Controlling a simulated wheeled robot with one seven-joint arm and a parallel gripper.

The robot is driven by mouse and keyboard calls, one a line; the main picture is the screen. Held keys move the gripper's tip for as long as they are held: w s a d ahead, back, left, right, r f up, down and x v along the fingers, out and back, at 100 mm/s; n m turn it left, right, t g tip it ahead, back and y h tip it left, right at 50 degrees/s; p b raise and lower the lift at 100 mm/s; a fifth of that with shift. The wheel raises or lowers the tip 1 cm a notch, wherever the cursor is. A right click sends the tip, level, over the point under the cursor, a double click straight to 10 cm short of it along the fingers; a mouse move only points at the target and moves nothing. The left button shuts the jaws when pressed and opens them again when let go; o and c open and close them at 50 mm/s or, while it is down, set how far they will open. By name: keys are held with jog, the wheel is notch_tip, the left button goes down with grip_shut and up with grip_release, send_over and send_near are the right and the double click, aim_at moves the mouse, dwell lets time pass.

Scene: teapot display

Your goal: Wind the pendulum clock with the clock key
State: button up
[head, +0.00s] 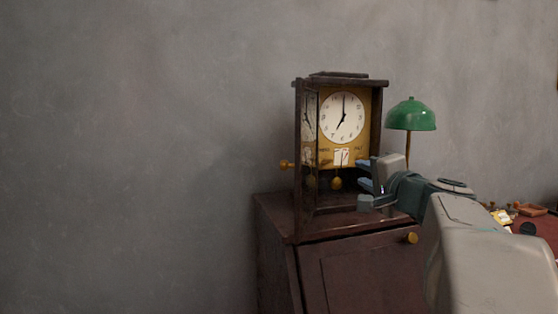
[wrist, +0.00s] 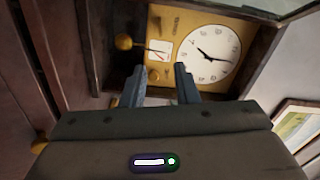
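The pendulum clock (head: 312,84) is a dark wooden case with a white dial (head: 342,117) on a yellow face, standing on a brown cabinet. A round brass pendulum bob (head: 337,183) hangs below a small white card (head: 341,157). My gripper (head: 362,174) is at the clock's lower right front, its two blue fingers apart. In the wrist view the fingers (wrist: 160,82) point at the clock, which appears turned sideways, with the dial (wrist: 207,53) beyond them. I see nothing held between them. I cannot make out the clock key in either view.
The cabinet (head: 345,265) has a brass knob (head: 411,238). Another brass knob (head: 287,164) sticks out at the clock's left side. A green lamp (head: 410,115) stands right of the clock. A red table with small objects is at far right. The wall at left is bare.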

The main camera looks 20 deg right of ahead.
aim_at(330, 161)
jog(key=w, duration=0.4)
jog(key=w+a, duration=0.1)
jog(key=w, duration=0.8)
jog(key=shift+a+p, duration=0.25)
jog(key=shift+p, duration=0.15)
grip_shut()
